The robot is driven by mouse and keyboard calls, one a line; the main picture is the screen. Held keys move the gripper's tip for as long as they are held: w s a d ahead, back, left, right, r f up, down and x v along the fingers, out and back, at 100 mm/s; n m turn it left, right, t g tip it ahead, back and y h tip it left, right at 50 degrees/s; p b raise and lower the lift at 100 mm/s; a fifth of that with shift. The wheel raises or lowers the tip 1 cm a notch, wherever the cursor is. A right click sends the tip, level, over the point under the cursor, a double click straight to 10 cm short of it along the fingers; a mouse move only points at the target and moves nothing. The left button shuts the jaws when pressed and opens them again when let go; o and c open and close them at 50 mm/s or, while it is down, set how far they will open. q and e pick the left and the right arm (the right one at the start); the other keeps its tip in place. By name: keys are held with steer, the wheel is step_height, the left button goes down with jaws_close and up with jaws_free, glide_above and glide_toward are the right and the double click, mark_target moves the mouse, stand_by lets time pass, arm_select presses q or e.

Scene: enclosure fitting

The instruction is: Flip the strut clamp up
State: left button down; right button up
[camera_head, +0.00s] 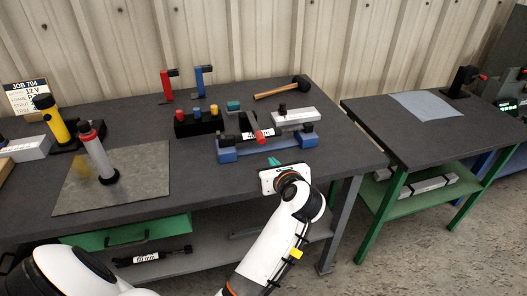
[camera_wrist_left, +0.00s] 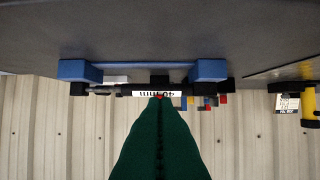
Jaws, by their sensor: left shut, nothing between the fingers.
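A blue fixture (camera_head: 228,155) with two raised end blocks stands near the front edge of the bench; it also shows in the left wrist view (camera_wrist_left: 80,71). A dark strut with a white label (camera_head: 264,133) lies across it. The strut clamp looks like the dark lever (camera_head: 253,124) with a red end (camera_head: 261,141), leaning over the strut toward the front. My left gripper (camera_head: 274,161) is just in front of the fixture. Its green fingers (camera_wrist_left: 158,102) are shut and empty, their tips overlapping the label in the wrist view. Whether they touch is unclear. My right gripper is out of view.
A black block with coloured knobs (camera_head: 198,123) stands behind left. A grey block with a black knob (camera_head: 296,116) and a hammer (camera_head: 284,88) lie behind right. Red (camera_head: 166,86) and blue (camera_head: 200,82) upright clamps stand at the back. A grey mat (camera_head: 140,185) lies left.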

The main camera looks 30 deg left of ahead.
arm_select(q)
steer(key=p+x, duration=0.1)
steer(key=x, duration=0.9)
steer(key=shift+r, duration=0.1)
